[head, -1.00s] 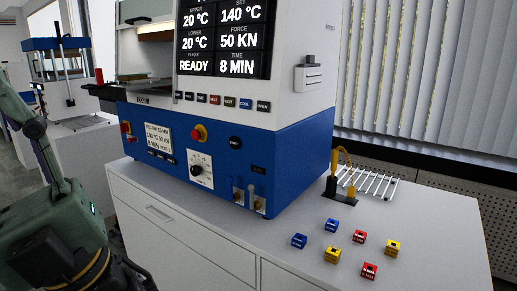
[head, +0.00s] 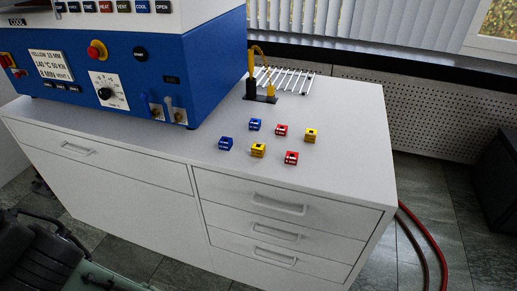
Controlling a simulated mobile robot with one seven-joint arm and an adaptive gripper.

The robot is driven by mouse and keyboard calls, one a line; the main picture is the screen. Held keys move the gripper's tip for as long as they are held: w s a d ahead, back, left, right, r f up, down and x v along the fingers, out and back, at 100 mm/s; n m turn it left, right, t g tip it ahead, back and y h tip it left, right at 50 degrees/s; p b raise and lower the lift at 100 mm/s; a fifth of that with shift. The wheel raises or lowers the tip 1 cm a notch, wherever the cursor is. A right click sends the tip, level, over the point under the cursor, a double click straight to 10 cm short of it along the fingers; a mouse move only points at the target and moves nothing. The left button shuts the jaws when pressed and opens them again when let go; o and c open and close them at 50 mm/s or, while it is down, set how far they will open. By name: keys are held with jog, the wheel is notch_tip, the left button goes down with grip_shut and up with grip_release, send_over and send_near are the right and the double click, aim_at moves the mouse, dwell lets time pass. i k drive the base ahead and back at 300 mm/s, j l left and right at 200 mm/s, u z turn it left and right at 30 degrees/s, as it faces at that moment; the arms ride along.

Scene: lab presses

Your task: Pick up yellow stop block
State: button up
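Two yellow blocks stand on the white cabinet top. One yellow block (head: 258,150) is at the front middle of the group, between a blue and a red block. The other yellow block (head: 310,135) is at the right of the group. Both have dark markings too small to read. Dark parts of my arm's end show at the lower left, well below and left of the blocks. I cannot make out the fingertips or whether they hold anything. Nothing of mine touches the blocks.
Two blue blocks (head: 226,143) and two red blocks (head: 291,157) stand close by. The blue press (head: 150,75) is at the left. Behind the blocks are a dark holder with yellow-handled tools (head: 262,92) and a wire rack (head: 290,80). The cabinet top (head: 345,120) is clear at right.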

aim_at(257, 149)
jog(key=i+j+z, duration=0.1)
jog(key=j+z, duration=0.65)
jog(key=j, duration=0.15)
jog(key=j+z, duration=0.35)
jog(key=j, duration=0.15)
jog(key=i, duration=0.5)
